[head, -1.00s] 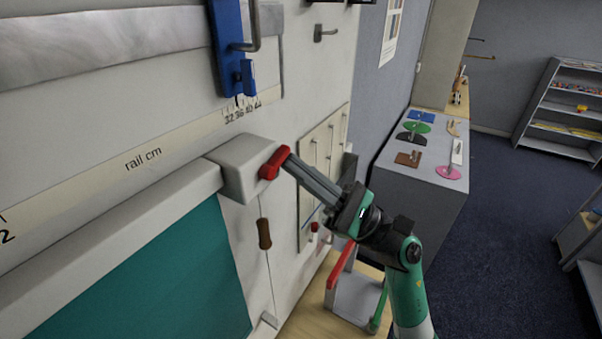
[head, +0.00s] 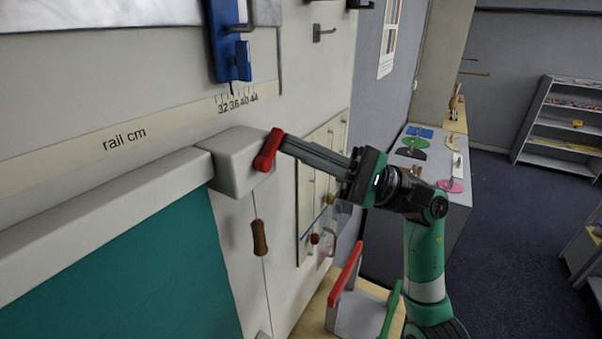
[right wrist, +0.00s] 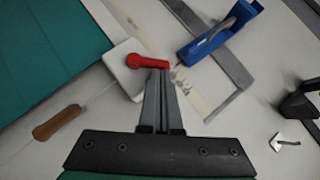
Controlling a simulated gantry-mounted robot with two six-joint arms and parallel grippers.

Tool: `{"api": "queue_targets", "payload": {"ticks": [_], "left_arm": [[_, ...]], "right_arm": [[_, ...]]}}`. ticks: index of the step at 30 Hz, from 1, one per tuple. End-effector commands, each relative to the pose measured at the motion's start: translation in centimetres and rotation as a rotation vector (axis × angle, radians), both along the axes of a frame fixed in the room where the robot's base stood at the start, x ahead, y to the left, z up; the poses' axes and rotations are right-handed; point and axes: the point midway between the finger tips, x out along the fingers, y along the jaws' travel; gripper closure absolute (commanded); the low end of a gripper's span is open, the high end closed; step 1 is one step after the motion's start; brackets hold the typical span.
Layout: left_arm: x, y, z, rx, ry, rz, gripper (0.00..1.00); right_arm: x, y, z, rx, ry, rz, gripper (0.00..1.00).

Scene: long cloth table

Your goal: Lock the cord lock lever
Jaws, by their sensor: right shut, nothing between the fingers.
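The red cord lock lever (head: 268,151) sits on the end face of a pale block (head: 232,165) at the end of the blind's rail. In the head view it slants, its upper end to the right. My right gripper (head: 283,145) is shut and empty, its fingertips against or very near the upper part of the lever. In the right wrist view the lever (right wrist: 148,62) lies across the tips of my right gripper (right wrist: 160,74), its round end over the block (right wrist: 124,72). Whether they touch is hard to tell. My left gripper is not in view.
A cord with a brown wooden pull (head: 259,238) hangs below the block. A teal blind (head: 150,275) hangs left of it. A blue bracket tool (head: 228,45) is above, by the rail scale. A red-and-green frame (head: 355,305) stands below my right arm.

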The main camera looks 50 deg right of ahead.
Motion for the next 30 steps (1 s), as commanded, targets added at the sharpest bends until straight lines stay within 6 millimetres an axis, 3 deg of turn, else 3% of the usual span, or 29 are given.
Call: {"api": "queue_targets", "payload": {"ticks": [1, 6, 19, 30], "left_arm": [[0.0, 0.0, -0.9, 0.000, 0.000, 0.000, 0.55], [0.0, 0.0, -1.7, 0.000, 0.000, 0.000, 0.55], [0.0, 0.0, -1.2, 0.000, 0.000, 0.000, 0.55], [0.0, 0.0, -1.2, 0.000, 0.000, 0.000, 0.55]], "right_arm": [[0.0, 0.0, 0.0, -0.047, -0.012, -0.002, 1.00], [-0.1, 0.1, 1.0, -0.205, -0.040, -0.001, 1.00], [-0.2, 1.0, 3.0, -0.572, -0.105, 0.002, 1.00], [-0.1, 0.2, 2.6, -0.566, -0.101, -0.002, 1.00]]}}
